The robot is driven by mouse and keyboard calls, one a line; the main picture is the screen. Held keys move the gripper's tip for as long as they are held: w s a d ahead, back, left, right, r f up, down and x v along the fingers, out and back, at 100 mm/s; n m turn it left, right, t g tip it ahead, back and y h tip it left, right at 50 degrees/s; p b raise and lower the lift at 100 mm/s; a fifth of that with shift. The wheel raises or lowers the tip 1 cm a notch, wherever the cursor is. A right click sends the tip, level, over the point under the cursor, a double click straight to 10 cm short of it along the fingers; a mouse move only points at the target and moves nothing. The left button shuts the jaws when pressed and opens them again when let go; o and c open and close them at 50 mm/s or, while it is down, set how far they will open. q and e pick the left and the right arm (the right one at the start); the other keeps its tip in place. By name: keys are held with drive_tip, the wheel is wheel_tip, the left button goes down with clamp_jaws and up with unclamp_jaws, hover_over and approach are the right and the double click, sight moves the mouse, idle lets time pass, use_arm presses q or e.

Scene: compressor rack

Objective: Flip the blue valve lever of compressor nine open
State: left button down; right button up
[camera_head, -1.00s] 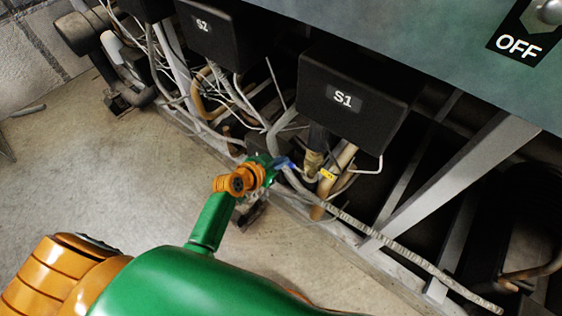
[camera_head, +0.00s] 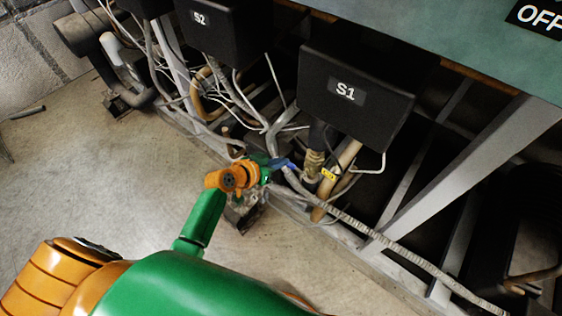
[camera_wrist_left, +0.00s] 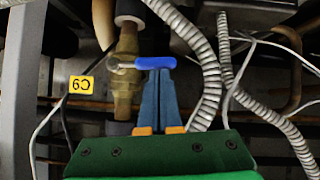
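The blue valve lever (camera_wrist_left: 155,62) lies crosswise at the brass valve (camera_wrist_left: 126,70) in the left wrist view. A yellow C9 tag (camera_wrist_left: 80,85) hangs beside that valve, and the tag also shows in the head view (camera_head: 328,174). My left gripper (camera_wrist_left: 159,73) has its two blue-grey fingers together, with their tips right at the lever's free end. I cannot tell whether they touch it. In the head view my left gripper (camera_head: 276,164) is at the blue lever, partly hidden by its own wrist. My right gripper is not in view.
Black boxes marked S1 (camera_head: 356,96) and S2 (camera_head: 222,28) hang above the pipes. Grey corrugated conduit (camera_head: 385,247) and loose white wires run close around the valve. A diagonal metal brace (camera_head: 447,175) stands to the right.

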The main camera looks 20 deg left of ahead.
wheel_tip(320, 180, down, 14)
drive_tip(key=b, duration=1.4)
use_arm(q)
drive_tip(key=s+d+f+n+h+b, duration=0.1)
drive_tip(key=d+f+n+h+b, duration=0.2)
drive_tip(key=f+n+h+b, duration=0.5)
drive_tip(key=shift+f+n+h, duration=0.45)
drive_tip(key=shift+n+h, duration=0.55)
drive_tip(key=shift+n, duration=0.4)
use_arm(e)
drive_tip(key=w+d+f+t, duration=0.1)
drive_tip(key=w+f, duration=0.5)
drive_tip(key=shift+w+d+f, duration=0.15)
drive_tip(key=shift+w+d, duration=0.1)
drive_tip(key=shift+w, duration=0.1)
use_arm(q)
drive_tip(key=shift+s+d, duration=0.1)
drive_tip(key=shift+d, duration=0.05)
